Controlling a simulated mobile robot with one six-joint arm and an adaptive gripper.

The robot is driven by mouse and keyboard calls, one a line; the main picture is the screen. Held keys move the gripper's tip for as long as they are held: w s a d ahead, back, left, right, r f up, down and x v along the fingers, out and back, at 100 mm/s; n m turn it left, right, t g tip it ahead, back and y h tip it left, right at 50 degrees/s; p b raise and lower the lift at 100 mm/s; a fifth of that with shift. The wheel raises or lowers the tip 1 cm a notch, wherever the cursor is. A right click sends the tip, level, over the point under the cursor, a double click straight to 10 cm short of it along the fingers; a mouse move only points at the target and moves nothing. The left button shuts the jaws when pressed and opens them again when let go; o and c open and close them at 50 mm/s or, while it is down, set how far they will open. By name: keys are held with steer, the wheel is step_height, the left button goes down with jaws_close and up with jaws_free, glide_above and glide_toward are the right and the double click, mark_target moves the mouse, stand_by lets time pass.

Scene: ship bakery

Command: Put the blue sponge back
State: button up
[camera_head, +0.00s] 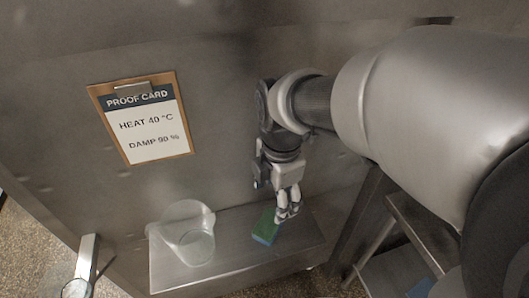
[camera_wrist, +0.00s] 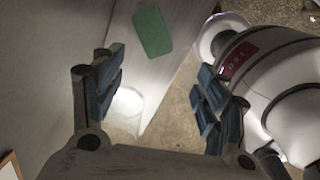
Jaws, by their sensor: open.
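A sponge (camera_head: 265,227) lies on the small metal shelf (camera_head: 180,277) in the head view, its top green and its near edge blue. In the wrist view its green face (camera_wrist: 153,32) shows beyond my fingertips, slightly left of the middle. My gripper (camera_head: 288,207) points down over the shelf, just right of the sponge and close to it in the picture. In the wrist view my gripper (camera_wrist: 160,80) has its two fingers wide apart with nothing between them. I cannot tell the exact height of the fingertips above the sponge.
A clear container (camera_head: 190,235) stands on the shelf left of the sponge. A proof card on a clipboard (camera_head: 150,122) hangs on the metal wall above. A metal stand (camera_head: 420,222) is at the right, with a blue patch (camera_head: 421,287) low on it. A handle (camera_head: 84,262) projects at lower left.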

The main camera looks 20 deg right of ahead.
steer(key=s+r+m+t, duration=0.3)
steer(key=s+m, duration=0.8)
steer(key=m, duration=0.9)
steer(key=shift+v, duration=1.05)
steer(key=shift+w, duration=0.15)
